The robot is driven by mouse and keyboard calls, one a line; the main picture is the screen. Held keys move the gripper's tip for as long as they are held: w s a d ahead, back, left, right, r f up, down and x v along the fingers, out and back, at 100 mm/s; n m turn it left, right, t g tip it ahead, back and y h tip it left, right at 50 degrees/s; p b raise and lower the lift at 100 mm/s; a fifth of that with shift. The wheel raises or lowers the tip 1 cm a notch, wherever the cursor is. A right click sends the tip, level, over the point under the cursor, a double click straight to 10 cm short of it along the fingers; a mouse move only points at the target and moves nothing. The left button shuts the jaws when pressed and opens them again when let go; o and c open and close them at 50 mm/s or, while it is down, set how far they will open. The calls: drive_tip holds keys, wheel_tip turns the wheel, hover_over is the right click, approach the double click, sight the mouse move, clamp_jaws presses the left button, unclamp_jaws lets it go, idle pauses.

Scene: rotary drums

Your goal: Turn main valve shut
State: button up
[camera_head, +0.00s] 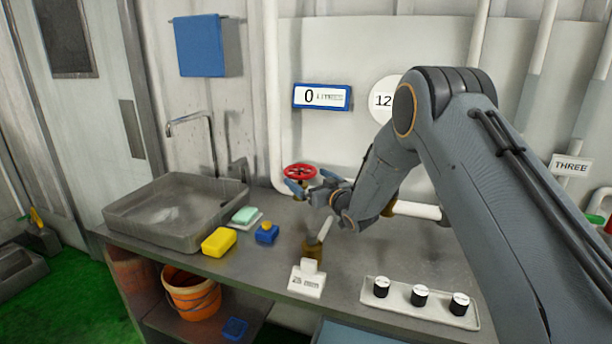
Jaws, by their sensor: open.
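The red valve wheel (300,171) is on the white pipe at the back of the counter, right of the sink. My gripper (300,190) is open, its fingers pointing left just in front of and slightly below the wheel in the picture. I cannot tell whether a finger touches the wheel. The valve's stem and body are mostly hidden behind the gripper. My arm comes in from the right and covers part of the wall and pipe.
A grey sink (176,215) with a faucet (190,123) stands at the left. A yellow sponge (219,242), a soap dish (246,217) and a small blue item (267,234) lie near it. A white label stand (307,281) and a tray (400,304) with black knobs occupy the front.

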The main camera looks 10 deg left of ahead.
sight(298, 180)
drive_tip(key=shift+x, duration=0.8)
drive_tip(key=c, duration=0.8)
drive_tip(key=shift+s, duration=0.1)
drive_tip(key=shift+c, duration=0.2)
drive_tip(key=shift+a, duration=0.1)
drive_tip(key=m+t+h, duration=0.1)
drive_tip(key=a+m+t+h+b, duration=0.1)
drive_tip(key=h, duration=0.1)
drive_tip(key=m+t+h+b, duration=0.1)
drive_tip(key=m, duration=0.1)
drive_tip(key=shift+s+a+f+h, duration=0.1)
drive_tip(key=shift+s+a+h, duration=0.05)
drive_tip(key=shift+s+h, duration=0.25)
drive_tip(key=shift+s+a+m+t+h+b, duration=0.15)
drive_tip(key=shift+m+t+h+b, duration=0.35)
drive_tip(key=shift+m+h, duration=0.7)
drive_tip(key=shift+w+a+m+t+h+b, duration=0.1)
drive_tip(key=shift+a+m+t+h+b, duration=0.4)
drive_tip(key=shift+h, duration=1.2)
drive_tip(key=shift+d+m, duration=0.2)
drive_tip(key=shift+m, duration=0.1)
